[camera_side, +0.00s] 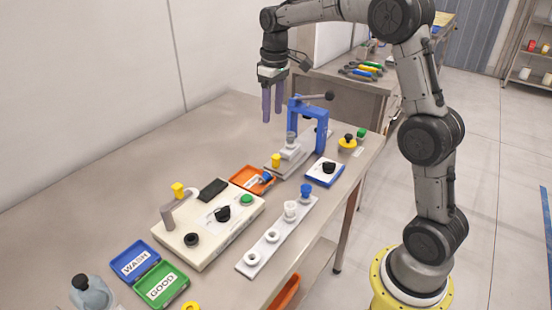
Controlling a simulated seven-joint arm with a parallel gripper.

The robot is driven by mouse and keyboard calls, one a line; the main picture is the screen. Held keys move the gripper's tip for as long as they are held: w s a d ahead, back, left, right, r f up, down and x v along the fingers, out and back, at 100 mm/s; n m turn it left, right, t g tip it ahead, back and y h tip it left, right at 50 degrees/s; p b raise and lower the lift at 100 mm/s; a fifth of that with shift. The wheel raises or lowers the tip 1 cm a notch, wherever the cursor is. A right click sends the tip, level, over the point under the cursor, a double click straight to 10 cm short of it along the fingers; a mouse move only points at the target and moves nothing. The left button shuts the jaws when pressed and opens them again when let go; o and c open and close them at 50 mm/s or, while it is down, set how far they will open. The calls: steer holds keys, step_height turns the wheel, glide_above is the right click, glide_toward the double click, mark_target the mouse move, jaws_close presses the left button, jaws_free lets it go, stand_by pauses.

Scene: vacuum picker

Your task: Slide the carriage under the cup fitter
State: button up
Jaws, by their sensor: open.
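My gripper (272,115) hangs above the bench with its two purple fingers pointing down. The fingers are apart and nothing shows between them. What looks like the cup fitter (320,112) is a blue arch-shaped press with a dark-knobbed lever on top, just right of my gripper. What looks like the carriage (291,152) is a light grey stepped block with a grey piece on top, on a flat grey base in front of the blue arch. A yellow knob (276,160) stands at its near end. My gripper is above and behind the carriage, clear of it.
An orange tray (240,180), a white-topped blue box with a black knob (327,171) and a white strip (265,246) with cups lie nearby. A cream device (205,245), blue WASH tray (122,254) and green GOOD tray (176,291) are nearer. The bench's left rear is clear.

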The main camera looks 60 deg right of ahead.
mark_target(276, 158)
steer(key=shift+g, duration=0.4)
steer(key=f, duration=0.5)
steer(key=d+f, duration=0.1)
steer(key=f, duration=1.1)
steer(key=shift+d, duration=0.25)
steer(key=shift+r, duration=0.1)
jaws_close()
